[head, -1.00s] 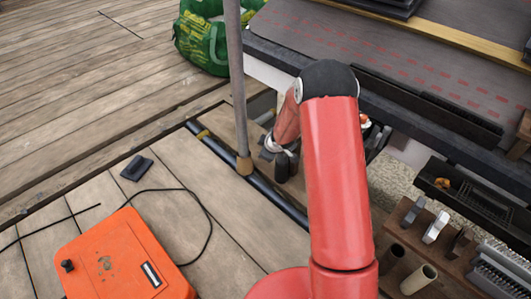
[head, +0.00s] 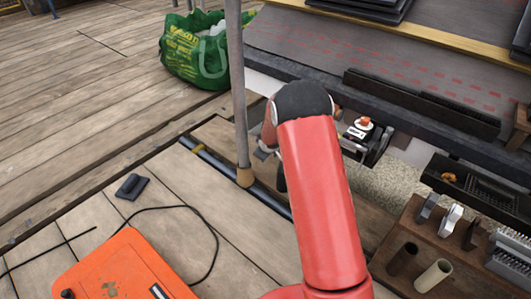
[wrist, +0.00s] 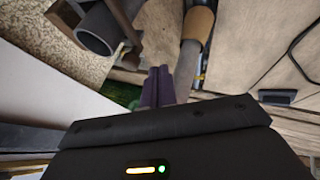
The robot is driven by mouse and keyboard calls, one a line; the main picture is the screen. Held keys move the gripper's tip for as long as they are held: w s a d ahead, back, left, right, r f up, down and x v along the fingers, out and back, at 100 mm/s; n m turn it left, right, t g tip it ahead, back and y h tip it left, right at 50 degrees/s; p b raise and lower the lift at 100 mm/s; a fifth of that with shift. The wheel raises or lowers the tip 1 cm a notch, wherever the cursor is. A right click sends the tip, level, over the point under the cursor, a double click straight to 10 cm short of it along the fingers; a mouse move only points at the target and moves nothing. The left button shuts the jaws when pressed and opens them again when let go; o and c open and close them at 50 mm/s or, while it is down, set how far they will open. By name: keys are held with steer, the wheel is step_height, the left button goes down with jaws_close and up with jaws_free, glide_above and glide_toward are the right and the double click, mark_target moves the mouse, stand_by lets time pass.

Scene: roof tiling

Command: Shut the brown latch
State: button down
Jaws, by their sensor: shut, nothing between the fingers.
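My gripper (wrist: 159,72) is shut and empty in the wrist view, its two dark fingers side by side. In the head view my red arm hides most of it. A brown upright piece (wrist: 126,22) stands beside a grey pipe end (wrist: 97,36) in the wrist view, up and left of my fingertips. It may be the brown latch, but I cannot tell whether it is open or shut. My fingers look apart from it. No latch can be made out clearly in the head view.
A grey pole (head: 236,90) with a tan collar (head: 245,177) stands just left of my arm; the collar also shows in the wrist view (wrist: 197,25). An orange case (head: 120,270), a green bag (head: 190,55) and a wooden tool rack (head: 425,240) stand around. Open planks lie left.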

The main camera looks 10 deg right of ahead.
steer(key=shift+d, duration=0.15)
steer(key=shift+s+d, duration=0.2)
steer(key=shift+d, duration=0.45)
